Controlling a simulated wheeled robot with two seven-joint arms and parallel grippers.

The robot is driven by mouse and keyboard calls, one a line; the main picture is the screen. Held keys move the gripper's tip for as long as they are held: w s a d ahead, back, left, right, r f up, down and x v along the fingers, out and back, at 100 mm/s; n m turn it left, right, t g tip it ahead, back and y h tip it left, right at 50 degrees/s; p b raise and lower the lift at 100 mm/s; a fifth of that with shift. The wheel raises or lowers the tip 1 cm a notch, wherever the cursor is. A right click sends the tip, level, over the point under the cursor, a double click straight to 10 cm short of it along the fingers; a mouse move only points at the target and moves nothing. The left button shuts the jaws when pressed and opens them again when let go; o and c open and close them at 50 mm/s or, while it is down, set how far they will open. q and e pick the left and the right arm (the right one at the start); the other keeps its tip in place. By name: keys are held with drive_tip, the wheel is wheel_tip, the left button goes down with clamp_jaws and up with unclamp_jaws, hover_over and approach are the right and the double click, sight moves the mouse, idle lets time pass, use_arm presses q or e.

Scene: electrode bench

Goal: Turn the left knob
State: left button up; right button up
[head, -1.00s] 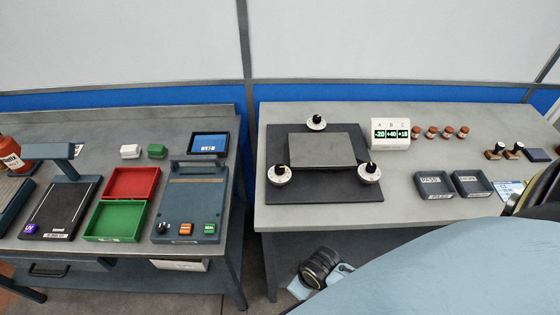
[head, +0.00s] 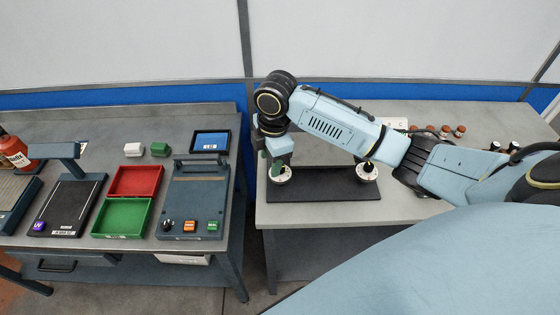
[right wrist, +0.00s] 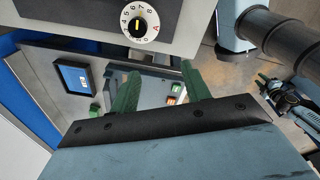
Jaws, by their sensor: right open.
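In the right wrist view a dial (right wrist: 140,22) marked A, with numbers and a yellow pointer line, shows at the top. It appears to be the left knob. The green fingers of my right gripper (right wrist: 160,75) are spread apart with nothing between them, and the dial lies beyond their tips.
The right knob (head: 368,173) stands at the plate's right, close under my right forearm. My arm hides the back knob and most of the raised plate and display. A second bench (head: 100,185) with red and green trays stands left, across a gap.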

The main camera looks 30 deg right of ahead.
drive_tip(key=w+d+r+n, duration=0.2)
drive_tip(key=d+r, duration=0.2)
drive_tip(key=r, duration=0.2)
drive_tip(key=shift+g+h, duration=0.3)
wheel_tip(320, 180, down, 13)
drive_tip(key=shift+w+d+f, duration=0.1)
drive_tip(key=shift+w+d, duration=0.05)
drive_tip(key=c, duration=1)
